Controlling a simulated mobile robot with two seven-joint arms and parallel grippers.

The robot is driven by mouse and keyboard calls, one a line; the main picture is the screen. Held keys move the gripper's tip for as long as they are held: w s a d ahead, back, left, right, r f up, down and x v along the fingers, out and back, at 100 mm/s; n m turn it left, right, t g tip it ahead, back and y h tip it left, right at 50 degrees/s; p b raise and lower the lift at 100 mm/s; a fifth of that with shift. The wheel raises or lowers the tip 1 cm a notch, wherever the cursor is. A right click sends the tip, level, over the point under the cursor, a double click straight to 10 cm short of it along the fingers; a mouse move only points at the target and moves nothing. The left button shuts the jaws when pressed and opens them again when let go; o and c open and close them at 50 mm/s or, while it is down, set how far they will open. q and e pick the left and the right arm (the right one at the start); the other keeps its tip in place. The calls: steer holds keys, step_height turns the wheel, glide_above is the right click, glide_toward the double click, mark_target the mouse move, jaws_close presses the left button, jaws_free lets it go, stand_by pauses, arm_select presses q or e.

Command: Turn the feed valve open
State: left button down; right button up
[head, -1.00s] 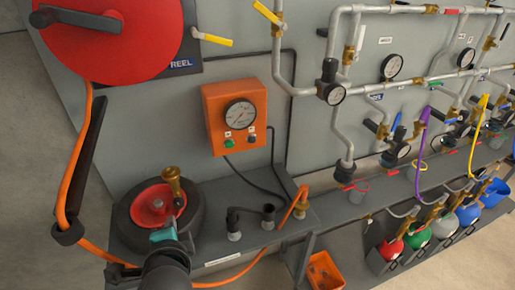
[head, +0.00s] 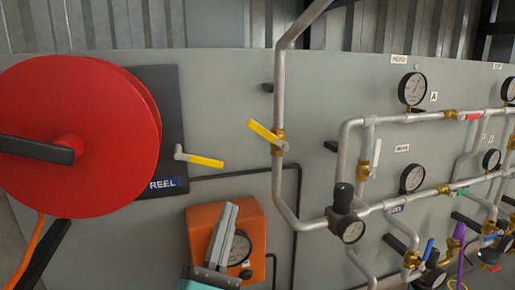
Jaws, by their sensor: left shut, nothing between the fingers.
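A valve with a yellow lever (head: 264,132) and brass body sits on the grey vertical pipe (head: 278,178) in the middle of the head view. Its lever slants down to the right. A second yellow lever (head: 204,161) on a grey stem sits beside the reel, nearly level. I see no label reading feed, so I cannot tell which one is the feed valve. My left gripper (head: 230,220) shows at the bottom, shut and empty, fingers pointing up. It is below both levers, apart from them, and hides part of an orange gauge box (head: 197,222). My right gripper is not in view.
The red hose reel (head: 110,120) bulges out at the left. Grey pipes, gauges (head: 413,88) and several smaller valves fill the right of the panel. A regulator with a gauge (head: 346,215) is on the lower pipe. The panel between the two yellow levers is bare.

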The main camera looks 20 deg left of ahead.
mark_target(269, 136)
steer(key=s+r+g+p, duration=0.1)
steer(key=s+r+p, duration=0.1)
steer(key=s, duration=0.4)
arm_select(q)
steer(key=s+d+r+p+x, duration=0.1)
steer(key=p+x, duration=0.3)
steer(key=x, duration=0.8)
steer(key=shift+d+r, duration=0.5)
steer(key=shift+r, duration=0.1)
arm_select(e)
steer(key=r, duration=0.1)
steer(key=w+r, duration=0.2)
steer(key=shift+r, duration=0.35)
arm_select(q)
steer(key=shift+w, duration=0.1)
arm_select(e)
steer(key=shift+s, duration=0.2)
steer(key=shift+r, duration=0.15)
